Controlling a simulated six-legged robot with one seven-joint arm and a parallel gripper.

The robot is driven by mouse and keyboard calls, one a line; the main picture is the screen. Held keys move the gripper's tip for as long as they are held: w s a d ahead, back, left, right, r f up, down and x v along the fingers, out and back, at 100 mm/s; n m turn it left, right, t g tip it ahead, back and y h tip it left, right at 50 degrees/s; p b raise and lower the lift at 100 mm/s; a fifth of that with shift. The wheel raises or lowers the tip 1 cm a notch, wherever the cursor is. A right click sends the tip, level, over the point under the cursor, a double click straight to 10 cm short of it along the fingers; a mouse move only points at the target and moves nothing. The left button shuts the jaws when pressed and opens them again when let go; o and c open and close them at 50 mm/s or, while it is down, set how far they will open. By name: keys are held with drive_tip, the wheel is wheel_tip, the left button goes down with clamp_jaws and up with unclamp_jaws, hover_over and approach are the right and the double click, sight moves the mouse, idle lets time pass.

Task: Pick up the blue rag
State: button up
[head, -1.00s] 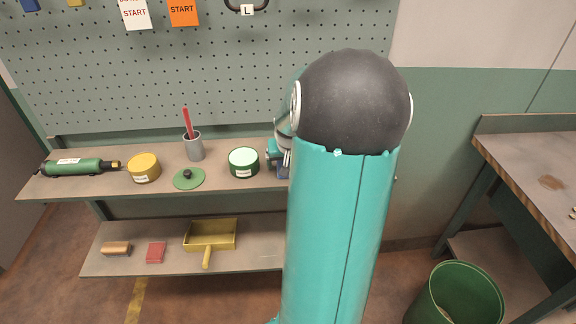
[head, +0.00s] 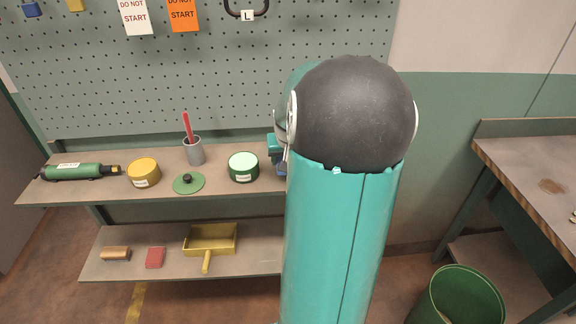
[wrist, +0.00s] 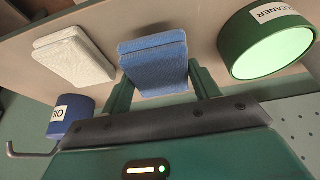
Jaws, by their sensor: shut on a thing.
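The blue rag (wrist: 152,62) is a folded, thick pad in the wrist view. My gripper (wrist: 161,80) has one dark green finger on either side of it and is shut on it. The rag is at the shelf surface; I cannot tell whether it is lifted clear. In the head view my arm hides most of the gripper, and only a small teal part of the gripper (head: 275,146) shows at the arm's left edge, with a sliver of blue under it.
A folded white rag (wrist: 75,55) lies beside the blue one. A green cleaner tin (wrist: 268,45) stands close on the other side. A blue oil tin (wrist: 70,116) is nearby. The upper shelf (head: 120,190) also holds a yellow tin (head: 143,173) and a grey cup (head: 194,152).

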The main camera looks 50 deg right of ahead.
drive_tip(key=w+a+r, duration=0.3)
drive_tip(key=a+r, duration=0.7)
drive_tip(key=a, duration=0.3)
drive_tip(key=shift+w+a+r, duration=0.15)
drive_tip(key=shift+w+a, duration=0.05)
drive_tip(key=shift+w, duration=0.2)
drive_tip(key=o, duration=0.4)
drive_tip(key=c, duration=0.3)
